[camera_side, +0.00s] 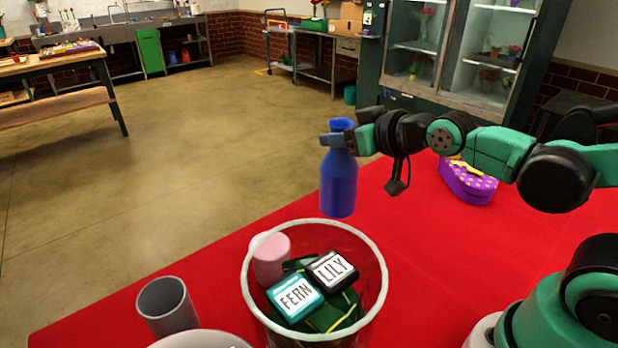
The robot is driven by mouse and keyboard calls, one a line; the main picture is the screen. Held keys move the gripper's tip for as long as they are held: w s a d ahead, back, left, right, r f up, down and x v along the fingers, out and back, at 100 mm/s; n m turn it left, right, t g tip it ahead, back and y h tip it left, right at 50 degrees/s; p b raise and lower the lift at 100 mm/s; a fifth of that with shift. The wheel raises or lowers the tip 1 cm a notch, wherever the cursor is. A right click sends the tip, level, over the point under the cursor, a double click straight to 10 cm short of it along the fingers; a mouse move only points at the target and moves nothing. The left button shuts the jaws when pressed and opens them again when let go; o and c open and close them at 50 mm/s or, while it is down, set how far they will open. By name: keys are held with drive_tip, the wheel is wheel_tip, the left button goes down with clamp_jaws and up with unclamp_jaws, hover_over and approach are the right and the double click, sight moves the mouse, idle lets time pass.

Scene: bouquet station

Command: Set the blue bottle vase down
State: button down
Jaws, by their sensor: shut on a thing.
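The blue bottle vase (339,184) hangs upright near the middle of the view, with its neck in my gripper (340,140). My gripper comes in from the right and is shut on the neck just below the vase's rim. In the picture, the vase's base shows just above the far rim of the clear glass container. I cannot tell from this one view how high the base is above the red table (440,270), or whether it touches it.
A clear glass container (384,275) stands in front, with FERN and LILY labelled items seen in it. A pink cup (270,258) shows at its left side. A grey cup (167,306) and a pale dish (200,341) are front left. A purple dotted case (467,184) lies right.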

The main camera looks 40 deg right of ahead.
sight(354, 159)
drive_tip(key=shift+s+d+r+m+h, duration=0.3)
drive_tip(key=shift+d+r+m+h, duration=0.15)
drive_tip(key=shift+r, duration=0.25)
drive_tip(key=shift+s+d+r+m+h, duration=0.35)
drive_tip(key=shift+r+h, duration=0.1)
drive_tip(key=shift+r, duration=0.2)
drive_tip(key=s+d+f+m+g+h, duration=0.2)
drive_tip(key=s+d+m+g+h, duration=0.9)
drive_tip(key=m, duration=0.3)
drive_tip(key=s+d+r+m+g, duration=0.2)
drive_tip(key=s+r+m+g, duration=0.3)
drive_tip(key=m+g, duration=0.25)
wheel_tip(354, 159, down, 12)
drive_tip(key=shift+a+r+n, duration=0.2)
drive_tip(key=shift+n, duration=0.15)
drive_tip(key=shift+c, duration=1.8)
unclamp_jaws()
